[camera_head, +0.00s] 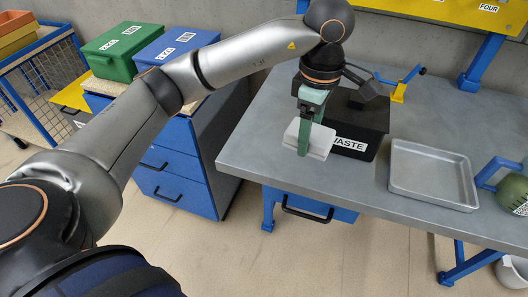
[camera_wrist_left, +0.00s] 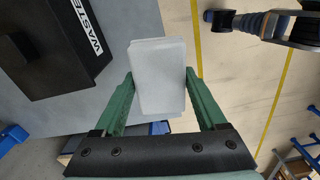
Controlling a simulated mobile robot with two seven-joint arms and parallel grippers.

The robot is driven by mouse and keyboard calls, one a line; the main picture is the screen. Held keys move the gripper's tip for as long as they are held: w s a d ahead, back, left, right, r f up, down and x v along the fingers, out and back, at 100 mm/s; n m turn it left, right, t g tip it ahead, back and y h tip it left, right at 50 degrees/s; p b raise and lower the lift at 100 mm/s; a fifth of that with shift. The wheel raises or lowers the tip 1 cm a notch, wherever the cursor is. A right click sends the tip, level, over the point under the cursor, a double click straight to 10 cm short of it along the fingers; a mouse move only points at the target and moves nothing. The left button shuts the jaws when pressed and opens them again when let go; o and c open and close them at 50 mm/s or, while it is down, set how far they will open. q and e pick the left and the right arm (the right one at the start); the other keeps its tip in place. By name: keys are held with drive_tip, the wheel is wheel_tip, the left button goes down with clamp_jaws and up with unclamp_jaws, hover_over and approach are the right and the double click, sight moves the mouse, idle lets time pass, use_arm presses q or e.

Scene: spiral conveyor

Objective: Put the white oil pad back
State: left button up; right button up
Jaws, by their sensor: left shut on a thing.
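My left gripper (camera_head: 303,140) is shut on the white oil pad (camera_head: 318,141), a pale, thick rectangular block. In the left wrist view the white oil pad (camera_wrist_left: 157,75) sits between the two green fingers of the left gripper (camera_wrist_left: 160,85). In the head view the pad is in front of the black waste box, near the front edge of the grey table. I cannot tell how high it is above the table. My right gripper is not in view.
The black waste box (camera_head: 368,115) stands on the grey table (camera_head: 270,127). An empty metal tray (camera_head: 433,172) lies to its right. A green round object (camera_head: 511,193) is at the right edge. Green (camera_head: 125,48) and blue (camera_head: 176,45) boxes stand on the cabinet at left.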

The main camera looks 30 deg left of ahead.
use_arm(q)
drive_tip(key=shift+w+d+r+n, duration=0.15)
drive_tip(key=shift+w+d+n, duration=0.1)
drive_tip(key=shift+n, duration=0.65)
drive_tip(key=w+a+f, duration=0.2)
drive_tip(key=a+f, duration=0.2)
drive_tip(key=a, duration=0.6)
hover_over(262, 149)
drive_tip(key=d, duration=0.1)
wheel_tip(262, 149, down, 4)
drive_tip(key=shift+s+d+f+p, duration=0.1)
drive_tip(key=shift+d+f+p, duration=0.05)
drive_tip(key=shift+p, duration=0.15)
drive_tip(key=shift+a+f, duration=0.55)
drive_tip(key=shift+f, duration=0.15)
wheel_tip(262, 149, down, 3)
drive_tip(key=shift+a+r+p, duration=0.1)
drive_tip(key=shift+p, duration=0.4)
